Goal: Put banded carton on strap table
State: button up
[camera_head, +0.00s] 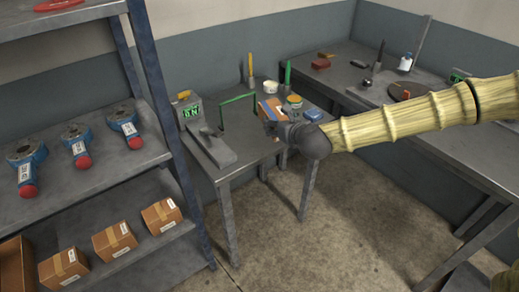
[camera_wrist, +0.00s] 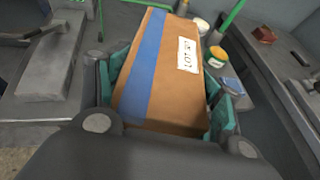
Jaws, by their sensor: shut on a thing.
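My gripper (camera_wrist: 165,105) is shut on a brown carton (camera_wrist: 160,75) with a blue band and a white lot label; its green finger pads press both sides. In the head view the carton (camera_head: 268,109) shows partly behind my gripper (camera_head: 282,125), above a small grey table (camera_head: 232,177) with a green strap frame (camera_head: 238,98). I cannot tell whether the carton touches the tabletop. The table also shows in the wrist view (camera_wrist: 62,80).
The small table also bears a grey device with a green display (camera_head: 192,112), a jar (camera_head: 293,101) and a blue item (camera_head: 313,114). A shelf (camera_head: 150,152) with several tan-banded cartons and blue tools stands left. A long bench (camera_head: 345,80) runs right.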

aim_at(253, 148)
jog(key=w+a+r+n+g+y+b, duration=0.1)
jog(key=w+a+r+n+y+b, duration=0.15)
jog(key=a+b, duration=0.4)
jog(key=shift+n+g+y, duration=0.3)
jog(key=shift+n+y, duration=0.05)
jog(key=shift+y, duration=0.1)
jog(key=shift+w+a+f+b, duration=0.1)
jog(key=shift+a+f+b, duration=0.4)
jog(key=shift+f, duration=1.6)
jog(key=shift+w+a+f+b, duration=0.2)
jog(key=shift+f+b, duration=0.6)
jog(key=shift+f, duration=1.25)
jog(key=shift+w+a+f+b, duration=0.1)
jog(key=shift+a+f+b, duration=0.45)
jog(key=shift+f, duration=1.55)
jog(key=shift+d+f, duration=0.1)
jog(key=shift+d, duration=0.05)
jog(key=o, duration=1.2)
jog(key=shift+o, duration=0.2)
jog(key=shift+s, duration=0.1)
jog(key=v, duration=1.2)
